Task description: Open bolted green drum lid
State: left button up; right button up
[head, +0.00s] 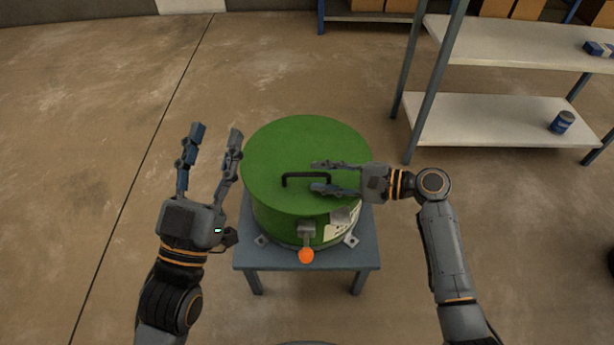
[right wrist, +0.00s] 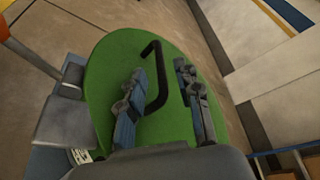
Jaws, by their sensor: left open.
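The green drum (head: 292,222) stands on a small grey table, its flat green lid (head: 270,150) lying on top. A black bar handle (head: 290,176) is on the lid; it also shows in the right wrist view (right wrist: 161,90). A metal latch (head: 306,230) with an orange ball knob (head: 306,256) is at the drum's front. My right gripper (head: 317,176) is open over the lid, fingers on either side of the handle's right part; contact cannot be told. Its fingers also show in the right wrist view (right wrist: 160,70). My left gripper (head: 216,133) is open and empty, left of the drum.
The grey table (head: 248,258) has a narrow free rim, with metal brackets at the drum's foot. A shelf rack (head: 480,118) stands at the right, with a blue can (head: 562,122) on its lower shelf. The floor at the left is clear.

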aim_at(315, 176)
jog(key=shift+b+x, duration=0.45)
jog(key=shift+x, duration=1.6)
pick_arm(q)
jog(key=s+r+t, duration=0.1)
jog(key=r, duration=0.1)
jog(key=s+r+t+h, duration=0.1)
jog(key=s+t, duration=0.1)
jog(key=shift+s+a+r, duration=0.1)
jog(key=shift+a+r, duration=0.05)
jog(key=shift+r, duration=0.25)
pick_arm(e)
jog(key=shift+c, duration=0.2)
grip_shut()
